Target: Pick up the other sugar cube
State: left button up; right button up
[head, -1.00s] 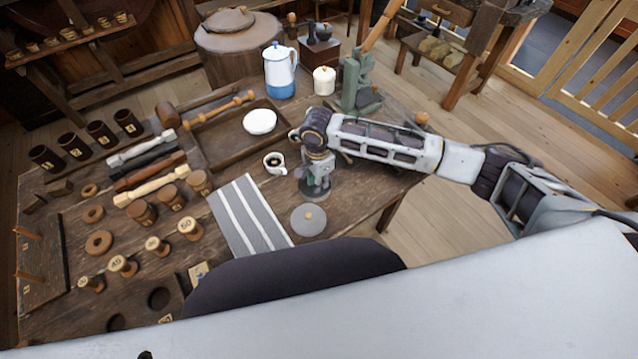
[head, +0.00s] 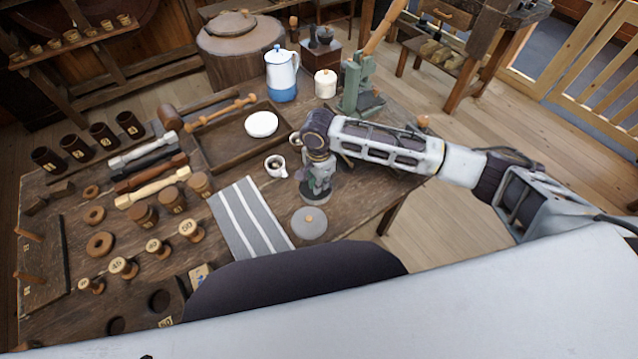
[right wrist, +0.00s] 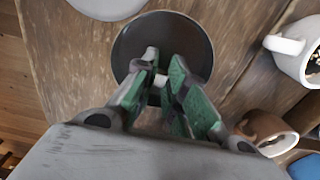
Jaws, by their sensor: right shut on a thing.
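My right gripper (head: 319,190) points down at a small dark round dish (right wrist: 128,48) on the table. In the right wrist view its green-padded fingers (right wrist: 165,70) are close together over the dish, shut on a small pale thing (right wrist: 160,80), which looks like a sugar cube. The fingers hide most of it. A pale bit also shows by the left fingertip; I cannot tell whether it is a cube. A white cup (head: 275,166) with dark liquid stands left of the gripper, and it shows at the right of the wrist view (right wrist: 292,52). My left gripper is not in view.
A grey round lid (head: 309,223) lies in front of the dish. A striped cloth (head: 250,218) lies to the left. A tray (head: 222,160) with a white bowl (head: 261,124), a blue-white pot (head: 282,75) and a white jar (head: 325,84) stand farther back.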

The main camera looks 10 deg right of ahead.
notch_tip(320, 180, up, 10)
jog(key=p, duration=0.1)
jog(key=shift+f, duration=0.2)
dwell(0.3)
